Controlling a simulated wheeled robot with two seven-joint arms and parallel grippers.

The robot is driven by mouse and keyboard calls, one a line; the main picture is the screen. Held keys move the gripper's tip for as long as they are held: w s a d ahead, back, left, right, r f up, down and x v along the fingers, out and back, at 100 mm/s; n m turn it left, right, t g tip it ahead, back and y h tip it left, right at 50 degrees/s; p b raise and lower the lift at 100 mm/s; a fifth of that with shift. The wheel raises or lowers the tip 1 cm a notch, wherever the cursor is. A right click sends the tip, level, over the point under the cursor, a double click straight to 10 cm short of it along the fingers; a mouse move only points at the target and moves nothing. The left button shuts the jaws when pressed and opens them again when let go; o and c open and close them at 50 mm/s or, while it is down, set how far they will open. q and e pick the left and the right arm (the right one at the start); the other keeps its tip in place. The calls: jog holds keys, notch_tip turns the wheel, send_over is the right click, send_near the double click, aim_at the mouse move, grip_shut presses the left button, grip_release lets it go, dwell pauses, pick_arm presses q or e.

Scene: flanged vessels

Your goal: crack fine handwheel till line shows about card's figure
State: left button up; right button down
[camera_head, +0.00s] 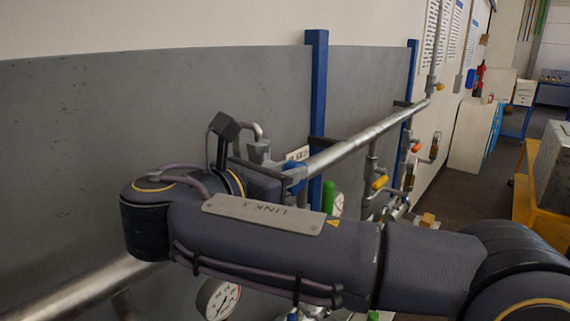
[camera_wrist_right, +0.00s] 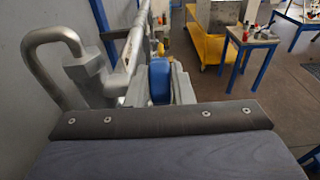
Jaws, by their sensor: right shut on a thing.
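My right gripper (camera_head: 284,172) is shut on a blue handwheel (camera_head: 296,178) beside the horizontal steel pipe. In the right wrist view the blue handwheel (camera_wrist_right: 160,80) sits between the fingers, partly hidden by them. Another gauge (camera_head: 337,204) is partly hidden behind the arm. I cannot read either needle. My left gripper is not in view.
The steel pipe (camera_head: 375,131) runs along the wall past blue posts (camera_head: 317,85). Valves with an orange handle (camera_head: 379,182) and other fittings crowd beyond my arm. A yellow cart (camera_head: 527,195) stands at the right. The floor (camera_wrist_right: 240,80) between wall and cart is clear.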

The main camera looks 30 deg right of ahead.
jog(key=shift+d+r+g+y+p, duration=0.2)
jog(key=shift+r+g+y+p, duration=0.15)
jog(key=shift+y+p, duration=0.3)
jog(key=shift+w+y, duration=0.1)
jog(key=shift+y, duration=0.45)
jog(key=g+y, duration=0.1)
jog(key=y, duration=0.1)
jog(key=d+y, duration=0.1)
jog(key=y, duration=0.1)
jog(key=shift+w+r+g, duration=0.15)
jog(key=shift+w+g, duration=0.05)
jog(key=shift+g, duration=0.15)
jog(key=shift+w+d+g+y, duration=0.15)
jog(key=shift+g+y, duration=0.15)
jog(key=shift+y, duration=0.5)
jog(key=shift+s+d+g+y, duration=0.1)
jog(key=shift+g+y, duration=0.2)
jog(key=shift+y, duration=0.5)
jog(key=shift+w, duration=0.1)
jog(key=c, duration=1.5)
grip_release()
jog(key=shift+c, duration=0.2)
jog(key=shift+d, duration=0.15)
